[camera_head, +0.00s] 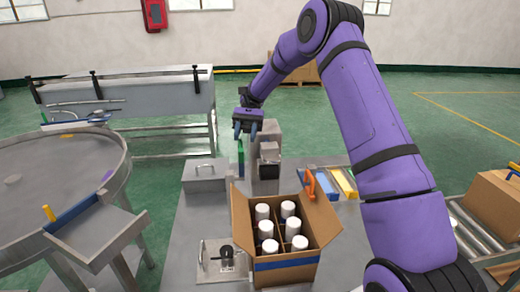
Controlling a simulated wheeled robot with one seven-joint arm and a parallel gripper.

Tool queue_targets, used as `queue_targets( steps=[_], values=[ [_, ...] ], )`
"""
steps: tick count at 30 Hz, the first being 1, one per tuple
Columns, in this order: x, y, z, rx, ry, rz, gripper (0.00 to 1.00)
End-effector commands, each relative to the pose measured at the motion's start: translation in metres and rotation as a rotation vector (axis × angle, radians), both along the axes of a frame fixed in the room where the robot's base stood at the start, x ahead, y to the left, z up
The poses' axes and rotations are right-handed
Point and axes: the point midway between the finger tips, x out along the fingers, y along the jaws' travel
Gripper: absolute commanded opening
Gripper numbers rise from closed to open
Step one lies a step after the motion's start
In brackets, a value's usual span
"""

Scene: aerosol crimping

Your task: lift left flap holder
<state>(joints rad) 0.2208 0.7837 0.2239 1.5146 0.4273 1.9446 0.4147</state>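An open cardboard box (290,272) stands on the grey table, with several white-capped cans in its divided inside. Its left flap (241,217) stands up. An orange clip-like holder (310,184) sits at the box's back right, by the right flap. I cannot make out a matching holder on the left flap. My gripper (246,132) is well above and behind the box, near the top of a grey machine (268,178). It points down, its two blue fingers apart with nothing seen between them.
A metal plate with a black knob (226,252) lies left of the box. A lidded metal case (205,174) is behind it. Yellow and blue bins (342,183) lie back right. My purple arm crosses the right side. A round table (50,190) stands left.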

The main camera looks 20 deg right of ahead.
Motion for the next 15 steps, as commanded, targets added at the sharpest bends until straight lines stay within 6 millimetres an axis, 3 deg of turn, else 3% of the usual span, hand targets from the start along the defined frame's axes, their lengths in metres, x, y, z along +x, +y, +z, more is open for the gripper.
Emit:
queue_targets(
  steps=[15],
  values=[
    [-0.097,0.004,0.01,-0.001,-0.001,0.001,0.39]
  ],
)
